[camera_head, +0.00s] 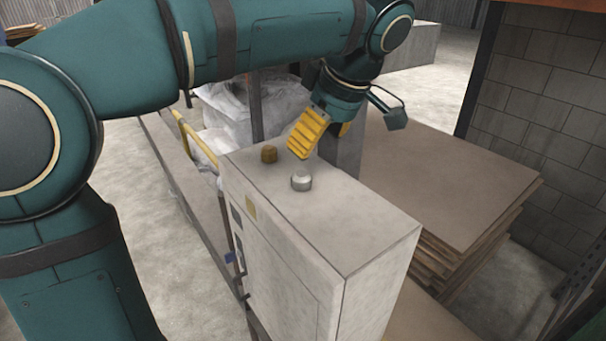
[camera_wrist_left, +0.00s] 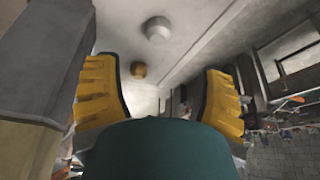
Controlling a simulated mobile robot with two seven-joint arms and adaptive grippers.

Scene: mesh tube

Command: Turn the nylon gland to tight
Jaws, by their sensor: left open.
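Two small glands stand on the flat top of a grey cabinet (camera_head: 350,225). The pale grey one (camera_head: 301,181) looks like the nylon gland; the brass-brown one (camera_head: 269,154) stands behind it to the left. The wrist view also shows the pale gland (camera_wrist_left: 157,28) and the brown gland (camera_wrist_left: 138,70). My left gripper (camera_head: 318,146) has yellow ribbed fingers, spread open and empty. It hangs above the cabinet top, behind and right of both glands, apart from them. Its far finger is mostly hidden. My right gripper is not in view.
A stack of brown boards (camera_head: 450,185) lies right of the cabinet, before a block wall (camera_head: 550,100). Wrapped white bags (camera_head: 235,110) and a yellow rail (camera_head: 190,140) are behind left. The front of the cabinet top is clear.

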